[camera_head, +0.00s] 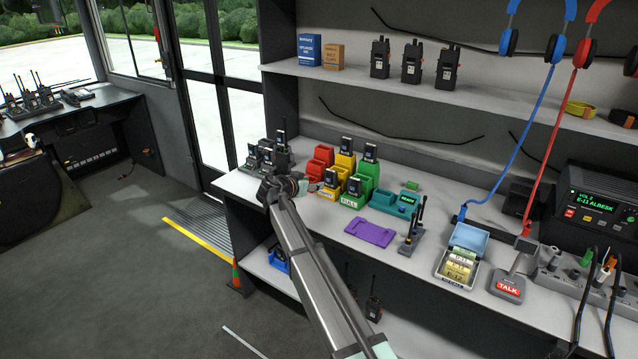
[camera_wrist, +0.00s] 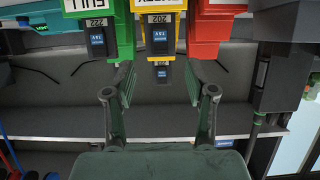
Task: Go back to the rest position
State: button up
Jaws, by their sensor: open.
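My gripper (camera_head: 304,187) is at the left end of the counter in the head view, in front of the yellow charger bin (camera_head: 327,193). In the wrist view my gripper (camera_wrist: 160,82) is open, its two fingers apart with nothing held between them. That view appears upside down. A radio marked 202 (camera_wrist: 160,43) in a yellow bin shows beyond the gap between the fingers. A radio marked 222 (camera_wrist: 97,40) in a green bin (camera_wrist: 118,12) is to its left. Whether the fingers touch any bin cannot be told.
Dark radios in chargers (camera_head: 262,158) stand close left of my gripper. Red bins (camera_head: 318,160) and green bins (camera_head: 358,192) are close by. A shelf (camera_head: 400,86) overhangs the counter. Open floor (camera_head: 120,270) is at left.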

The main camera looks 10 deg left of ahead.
jog(key=shift+v, duration=1.3)
